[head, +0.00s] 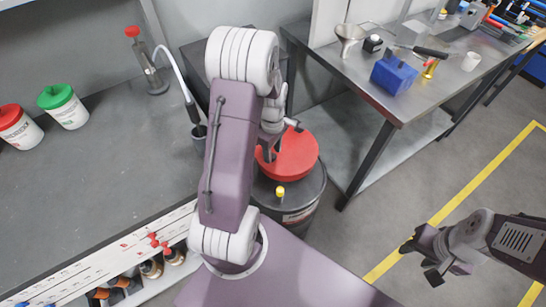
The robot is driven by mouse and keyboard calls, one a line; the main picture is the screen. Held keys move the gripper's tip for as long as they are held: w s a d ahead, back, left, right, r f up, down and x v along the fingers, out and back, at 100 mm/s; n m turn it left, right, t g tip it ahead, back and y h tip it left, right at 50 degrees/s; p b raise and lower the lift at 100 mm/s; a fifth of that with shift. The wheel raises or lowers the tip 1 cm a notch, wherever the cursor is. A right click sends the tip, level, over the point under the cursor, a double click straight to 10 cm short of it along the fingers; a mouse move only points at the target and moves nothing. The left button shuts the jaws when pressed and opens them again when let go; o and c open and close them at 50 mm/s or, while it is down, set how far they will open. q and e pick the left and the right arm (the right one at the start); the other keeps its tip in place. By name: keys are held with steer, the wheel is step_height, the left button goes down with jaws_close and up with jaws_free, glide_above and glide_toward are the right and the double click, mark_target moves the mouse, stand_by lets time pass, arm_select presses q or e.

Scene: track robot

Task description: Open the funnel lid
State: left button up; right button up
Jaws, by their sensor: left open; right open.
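The red round funnel lid (296,158) sits on top of a dark drum (310,193), below the head view's middle-top. It looks down over the drum, but my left arm hides its left part. My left gripper (279,143) is open at the lid's upper left edge, with its fingers over or beside the red rim. I cannot tell whether they touch it. My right gripper (420,262) is open and empty above the floor at the lower right, well apart from the drum.
A yellow cap (280,191) is on the drum's top. A grey counter (100,170) with red- and green-lidded tubs stands at left. A metal table (400,100) with a blue block (393,74) and a metal funnel (349,36) stands at upper right. Open floor lies at right.

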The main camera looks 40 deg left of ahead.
arm_select(q)
step_height(320, 180, down, 2)
steer(key=shift+f, duration=0.15)
jaws_close()
stand_by(1.4)
